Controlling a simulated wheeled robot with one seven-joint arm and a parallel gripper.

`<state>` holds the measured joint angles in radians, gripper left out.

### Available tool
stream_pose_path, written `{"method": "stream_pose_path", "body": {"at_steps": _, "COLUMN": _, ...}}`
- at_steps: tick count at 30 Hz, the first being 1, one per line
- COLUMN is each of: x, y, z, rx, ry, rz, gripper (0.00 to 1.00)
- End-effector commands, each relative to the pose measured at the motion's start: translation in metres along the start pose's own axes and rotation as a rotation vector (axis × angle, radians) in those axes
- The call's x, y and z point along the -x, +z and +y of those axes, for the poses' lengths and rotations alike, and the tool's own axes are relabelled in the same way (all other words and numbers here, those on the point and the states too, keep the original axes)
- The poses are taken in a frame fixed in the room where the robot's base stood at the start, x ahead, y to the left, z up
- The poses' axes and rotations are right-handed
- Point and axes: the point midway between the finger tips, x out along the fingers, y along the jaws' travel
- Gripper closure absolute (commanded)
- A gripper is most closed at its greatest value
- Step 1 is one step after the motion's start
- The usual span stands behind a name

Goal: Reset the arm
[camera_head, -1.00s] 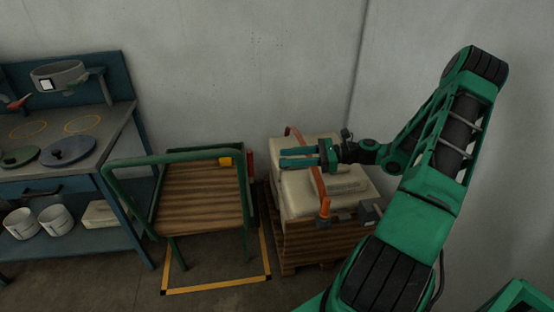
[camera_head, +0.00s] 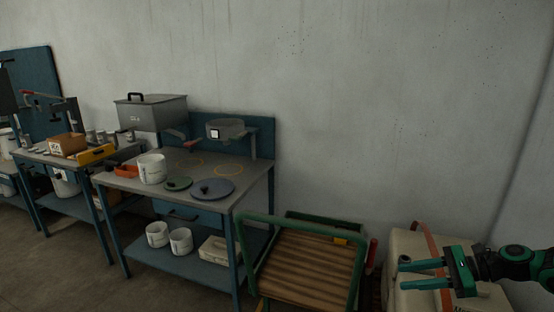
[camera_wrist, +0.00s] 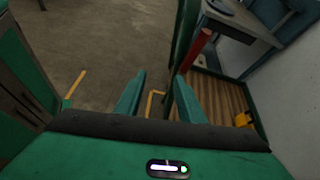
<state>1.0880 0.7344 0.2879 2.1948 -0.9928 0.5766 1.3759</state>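My gripper (camera_head: 424,274) is at the lower right of the head view, in front of a beige sack-like load (camera_head: 408,247) with an orange strap (camera_head: 430,240). Its two green fingers point left and stand apart with nothing between them. In the wrist view the fingers (camera_wrist: 157,98) are also spread, with bare floor and a yellow floor line between and beyond them. Most of my arm is outside the head view.
A green-framed cart with a wooden slat deck (camera_head: 305,268) stands left of the load. A red cylinder (camera_wrist: 195,50) is close beyond the fingers in the wrist view. A blue workbench (camera_head: 225,195) with pots and lids stands further left. Open floor (camera_head: 60,270) lies at lower left.

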Motion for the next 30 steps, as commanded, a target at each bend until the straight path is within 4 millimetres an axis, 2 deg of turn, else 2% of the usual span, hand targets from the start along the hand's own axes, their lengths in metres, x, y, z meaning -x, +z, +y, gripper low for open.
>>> {"method": "stream_pose_path", "body": {"at_steps": 5, "x": 0.001, "y": 0.002, "z": 0.03, "rx": 0.179, "ry": 0.147, "rz": 0.207, "gripper": 0.64}}
{"method": "stream_pose_path", "body": {"at_steps": 11, "x": 0.018, "y": 0.009, "z": 0.06, "rx": 0.365, "ry": 0.304, "rz": 0.397, "gripper": 0.64}}
{"method": "stream_pose_path", "body": {"at_steps": 20, "x": 0.063, "y": 0.035, "z": 0.102, "rx": 0.615, "ry": 0.515, "rz": 0.623, "gripper": 0.64}}
{"method": "stream_pose_path", "body": {"at_steps": 30, "x": 0.119, "y": 0.077, "z": 0.155, "rx": 0.852, "ry": 0.702, "rz": 0.784, "gripper": 0.64}}
